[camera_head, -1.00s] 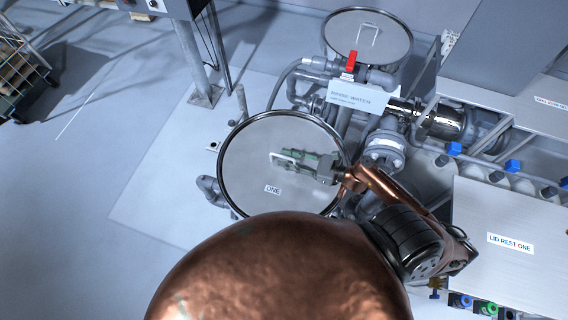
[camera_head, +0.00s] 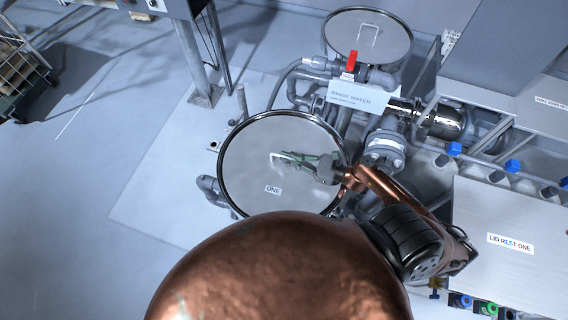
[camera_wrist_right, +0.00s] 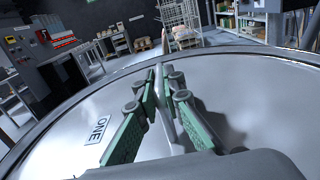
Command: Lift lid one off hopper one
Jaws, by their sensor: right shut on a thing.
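Lid one (camera_head: 245,165) is a round grey metal disc labelled ONE, lying on top of hopper one; the hopper body is mostly hidden beneath it. In the right wrist view the lid (camera_wrist_right: 235,100) fills the foreground. My right gripper (camera_head: 300,160) is over the middle of the lid, shut on the lid's handle (camera_head: 281,156). In the right wrist view the green fingers of my right gripper (camera_wrist_right: 165,88) close on the thin upright handle from both sides. The lid appears seated; I see no clear gap at its rim. My left gripper is not in view.
Lid rest one (camera_head: 480,270) is a flat pale panel at the right. A second round lid with a handle (camera_head: 350,25) is at the top. A red-handled valve (camera_head: 351,61), a rinse water sign (camera_head: 357,96) and grey pipes stand close behind the hopper.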

